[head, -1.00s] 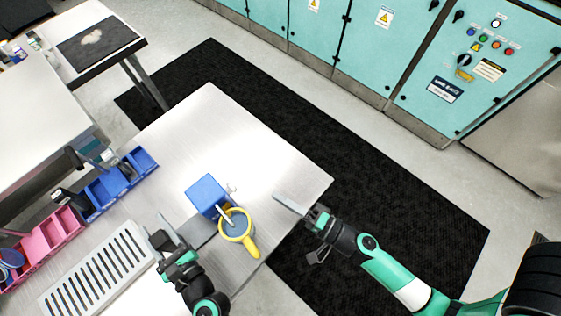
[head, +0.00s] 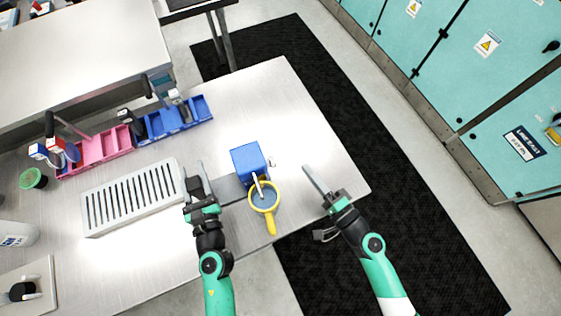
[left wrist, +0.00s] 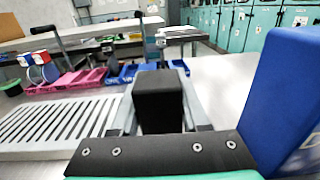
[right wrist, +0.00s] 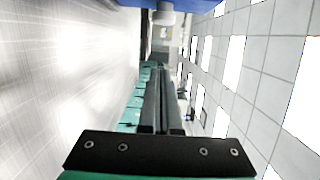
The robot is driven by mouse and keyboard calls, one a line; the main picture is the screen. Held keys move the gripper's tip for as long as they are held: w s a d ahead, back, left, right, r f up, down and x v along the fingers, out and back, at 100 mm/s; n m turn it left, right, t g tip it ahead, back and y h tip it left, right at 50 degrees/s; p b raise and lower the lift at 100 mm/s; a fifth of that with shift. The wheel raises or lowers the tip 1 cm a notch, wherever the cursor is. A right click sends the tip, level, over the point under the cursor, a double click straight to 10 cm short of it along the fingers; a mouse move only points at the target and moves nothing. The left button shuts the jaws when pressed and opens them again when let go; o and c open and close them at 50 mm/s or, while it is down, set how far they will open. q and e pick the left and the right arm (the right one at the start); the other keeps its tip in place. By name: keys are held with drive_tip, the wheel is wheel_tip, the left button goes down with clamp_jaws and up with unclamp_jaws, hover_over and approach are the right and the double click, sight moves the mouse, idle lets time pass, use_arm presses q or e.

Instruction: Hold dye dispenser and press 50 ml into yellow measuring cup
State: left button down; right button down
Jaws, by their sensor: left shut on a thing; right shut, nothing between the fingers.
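The dye dispenser, a blue box (head: 249,163), stands on the table with a small white knob on its right side. Its pale spout (head: 258,187) reaches over the yellow measuring cup (head: 271,224), which sits just in front of it. My left gripper (head: 194,178) is left of the box, shut on a dark block (left wrist: 160,95) at the end of the grey strip (head: 229,188) running to the dispenser. My right gripper (head: 311,176) is shut and empty, right of the cup and box, apart from both. The right wrist view shows the dispenser's blue edge (right wrist: 165,3) at its top.
A slotted grey tray (head: 133,197) lies left of my left gripper. Blue bins (head: 172,120) and pink bins (head: 103,147) stand behind it. The table's right edge is beyond my right gripper. The table behind the dispenser is clear.

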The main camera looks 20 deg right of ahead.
sight(272, 161)
drive_tip(key=w, duration=0.4)
drive_tip(key=shift+a, duration=0.4)
drive_tip(key=a, duration=0.1)
drive_tip(key=w+a, duration=0.1)
drive_tip(key=a, duration=0.1)
drive_tip(key=shift+a, duration=0.6)
